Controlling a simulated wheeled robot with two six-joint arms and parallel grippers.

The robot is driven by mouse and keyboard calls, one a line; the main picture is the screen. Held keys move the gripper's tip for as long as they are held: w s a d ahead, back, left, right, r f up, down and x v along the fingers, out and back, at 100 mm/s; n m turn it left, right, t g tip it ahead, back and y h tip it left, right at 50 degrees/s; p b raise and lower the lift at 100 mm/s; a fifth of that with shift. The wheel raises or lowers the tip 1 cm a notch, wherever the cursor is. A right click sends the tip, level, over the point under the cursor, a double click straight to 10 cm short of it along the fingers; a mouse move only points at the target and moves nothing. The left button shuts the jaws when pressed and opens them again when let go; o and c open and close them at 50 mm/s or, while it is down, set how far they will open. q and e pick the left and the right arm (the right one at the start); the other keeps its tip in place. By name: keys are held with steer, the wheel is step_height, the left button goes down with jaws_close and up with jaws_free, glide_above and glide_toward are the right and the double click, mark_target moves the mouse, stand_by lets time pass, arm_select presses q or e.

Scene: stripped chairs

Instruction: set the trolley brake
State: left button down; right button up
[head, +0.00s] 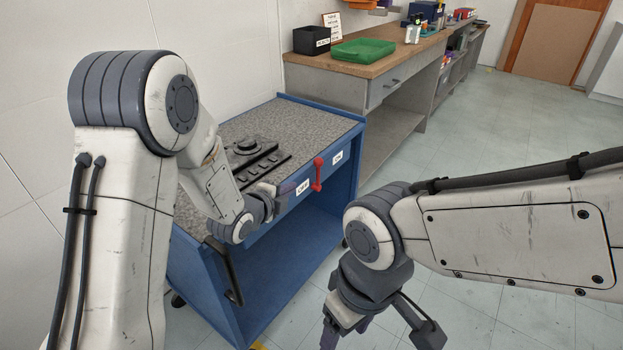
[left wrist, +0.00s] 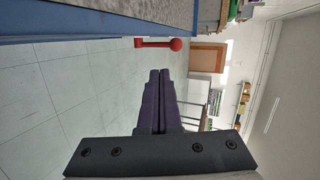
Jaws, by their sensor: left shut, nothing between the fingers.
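The blue trolley (head: 360,135) has a grey speckled top. A red brake lever (head: 317,174) is on the upper edge of its front, between two small white labels. The left label (head: 303,187) seems to read OFF and the right label (head: 338,157) ON. My left gripper (head: 292,187) is shut and empty, just left of the lever near the left label. In the left wrist view its dark fingers (left wrist: 160,100) are together, and the red lever with its round knob (left wrist: 176,44) shows beyond the tips, apart from them. My right gripper (head: 332,330) hangs low, cut by the frame's bottom edge.
Dark fittings (head: 247,147) lie on the trolley top. A black handle (head: 234,275) is on its near side. A wooden-topped bench (head: 365,68) behind carries a green tray (head: 363,51) and a black box (head: 311,40). The floor to the right is clear.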

arm_select(q)
steer(key=shift+r, duration=0.1)
glide_toward(317, 167)
step_height(317, 167, down, 3)
steer(key=w, duration=0.2)
steer(key=shift+w+d+r, duration=0.15)
steer(key=shift+w+d, duration=0.4)
steer(key=shift+w, duration=0.3)
steer(key=shift+w+d+r, duration=0.1)
steer(key=shift+w+d, duration=0.45)
steer(key=shift+w, duration=0.25)
